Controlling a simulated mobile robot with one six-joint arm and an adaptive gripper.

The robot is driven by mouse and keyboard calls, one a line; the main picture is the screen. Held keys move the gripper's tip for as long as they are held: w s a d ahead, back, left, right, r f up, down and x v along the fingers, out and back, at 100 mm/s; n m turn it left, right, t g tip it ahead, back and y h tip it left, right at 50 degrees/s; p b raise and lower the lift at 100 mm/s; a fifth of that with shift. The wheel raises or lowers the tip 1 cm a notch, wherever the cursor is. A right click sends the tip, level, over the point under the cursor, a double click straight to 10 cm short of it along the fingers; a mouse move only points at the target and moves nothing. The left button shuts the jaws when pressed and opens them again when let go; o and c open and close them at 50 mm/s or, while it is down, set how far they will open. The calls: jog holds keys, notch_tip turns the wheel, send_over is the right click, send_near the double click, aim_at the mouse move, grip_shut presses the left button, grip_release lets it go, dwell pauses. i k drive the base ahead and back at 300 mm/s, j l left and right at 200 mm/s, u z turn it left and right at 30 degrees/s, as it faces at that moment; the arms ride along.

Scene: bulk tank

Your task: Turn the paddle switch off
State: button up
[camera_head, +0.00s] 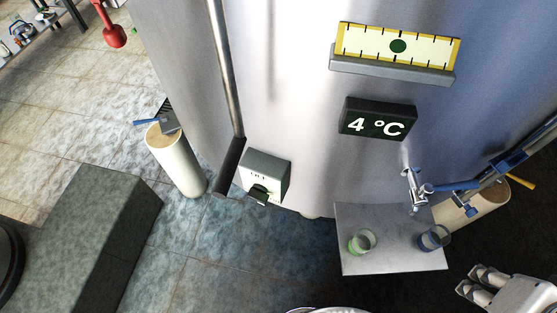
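The likely paddle switch (265,177) is a small grey-green box with a pale front. It sits low on the front of the steel tank (290,120), left of centre. Small dark marks run across its face, too small to read. A dark green part, perhaps the paddle, shows at its lower edge; I cannot tell its position. My gripper (469,281) is at the lower right corner, far to the right of the box. Its two pale fingers are apart, with nothing seen between them.
A grey shelf (390,262) with a green cup (362,241) and a blue cup (434,238) lies between the box and my gripper. A tap (416,188) is above it. A dark-ended pipe (230,165) hangs left of the box. A 4 °C display (378,118) is higher up.

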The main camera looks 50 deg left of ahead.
aim_at(256, 193)
jog(key=u, duration=2.1)
